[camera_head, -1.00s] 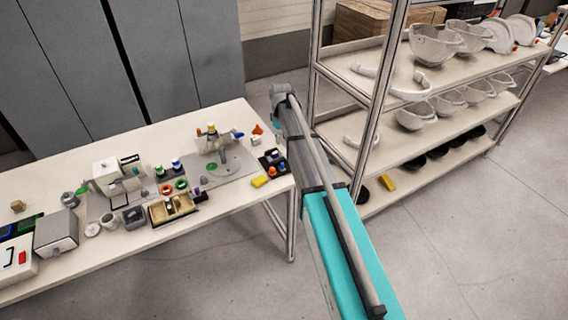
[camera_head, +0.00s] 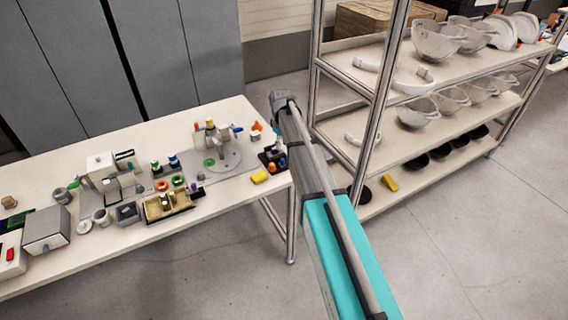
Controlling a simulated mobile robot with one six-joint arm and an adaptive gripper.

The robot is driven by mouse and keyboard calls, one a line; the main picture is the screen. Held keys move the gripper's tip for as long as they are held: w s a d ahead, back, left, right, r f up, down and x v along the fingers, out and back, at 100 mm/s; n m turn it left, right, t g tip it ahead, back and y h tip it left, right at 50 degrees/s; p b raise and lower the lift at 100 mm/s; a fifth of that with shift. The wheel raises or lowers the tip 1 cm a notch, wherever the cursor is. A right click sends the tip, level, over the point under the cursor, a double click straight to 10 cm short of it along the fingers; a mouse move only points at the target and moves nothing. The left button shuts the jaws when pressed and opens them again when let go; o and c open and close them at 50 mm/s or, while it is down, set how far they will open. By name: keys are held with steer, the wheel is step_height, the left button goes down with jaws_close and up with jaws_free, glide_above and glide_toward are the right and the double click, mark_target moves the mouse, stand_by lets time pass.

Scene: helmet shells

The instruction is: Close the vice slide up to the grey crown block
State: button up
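The vice and the grey crown block are too small to pick out surely. A grey fixture (camera_head: 212,137) with small coloured parts stands at the right part of the white table (camera_head: 62,178). A light block-shaped device (camera_head: 101,167) with grey parts stands farther left on the table. I cannot tell which of these holds the vice slide, or the gap between slide and block. My arm, with a teal link, reaches up the middle of the picture, beside the table's right end.
A metal shelf rack (camera_head: 372,135) with white helmet shells (camera_head: 436,41) stands close right of my arm. The floor in front is clear.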

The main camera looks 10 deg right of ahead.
mark_target(282, 158)
steer(key=shift+f+b, duration=3.75)
steer(key=shift+f, duration=0.3)
jaws_close()
